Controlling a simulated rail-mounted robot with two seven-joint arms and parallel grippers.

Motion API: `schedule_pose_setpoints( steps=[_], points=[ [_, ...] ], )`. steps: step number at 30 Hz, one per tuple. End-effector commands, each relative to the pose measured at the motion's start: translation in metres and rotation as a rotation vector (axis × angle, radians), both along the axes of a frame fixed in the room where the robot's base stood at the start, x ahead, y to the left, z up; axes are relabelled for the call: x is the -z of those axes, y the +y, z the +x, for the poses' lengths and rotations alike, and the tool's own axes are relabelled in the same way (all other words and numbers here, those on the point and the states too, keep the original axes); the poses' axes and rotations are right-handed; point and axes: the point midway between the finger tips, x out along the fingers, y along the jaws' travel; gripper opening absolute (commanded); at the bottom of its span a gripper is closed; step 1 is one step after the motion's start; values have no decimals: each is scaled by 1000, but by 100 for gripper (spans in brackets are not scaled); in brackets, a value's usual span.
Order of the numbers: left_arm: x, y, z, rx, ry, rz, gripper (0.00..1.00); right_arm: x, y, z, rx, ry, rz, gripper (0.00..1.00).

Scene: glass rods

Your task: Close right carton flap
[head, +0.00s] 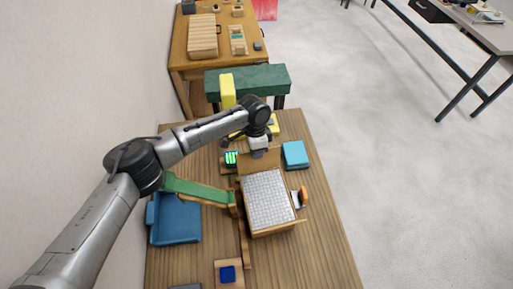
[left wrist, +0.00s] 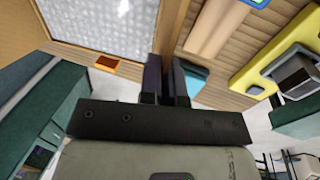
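The carton (head: 275,231) is a tan box on the wooden table, filled almost to the rim with white, bubbled packing (head: 268,200). A tan flap (head: 246,163) stands up at its far side. My left gripper (head: 258,153) is at that flap's upper edge. In the left wrist view, its dark fingers (left wrist: 165,78) are close together with a narrow gap, beside a brown panel edge. I cannot tell whether they pinch the panel. The white packing (left wrist: 120,22) lies left of the fingers. My right gripper is not in view.
A blue box (head: 295,154) lies right of the flap. A blue bin (head: 176,218) and a green bar (head: 197,190) are left of the carton. A small device with a green screen (head: 231,158) stands near the gripper. The table's right strip is mostly clear.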

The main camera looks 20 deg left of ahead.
Motion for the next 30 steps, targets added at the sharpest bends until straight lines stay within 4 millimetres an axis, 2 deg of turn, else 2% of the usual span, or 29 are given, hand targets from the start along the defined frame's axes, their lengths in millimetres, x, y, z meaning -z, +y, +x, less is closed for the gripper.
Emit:
schedule_pose_setpoints(
  steps=[1, 3, 12, 21, 30],
  points=[
    [-8, -2, -4, 3, -20, 10, 0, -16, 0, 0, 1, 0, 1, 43],
    [-10, -4, -8, 4, -59, 31, 0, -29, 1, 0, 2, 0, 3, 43],
    [-10, -14, -26, 3, -259, 139, 0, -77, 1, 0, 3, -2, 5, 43],
    [-3, -22, -40, 3, -414, 223, 0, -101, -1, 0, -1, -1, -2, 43],
    [1, -25, -45, 1, -485, 263, 0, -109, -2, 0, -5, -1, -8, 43]
  ],
)
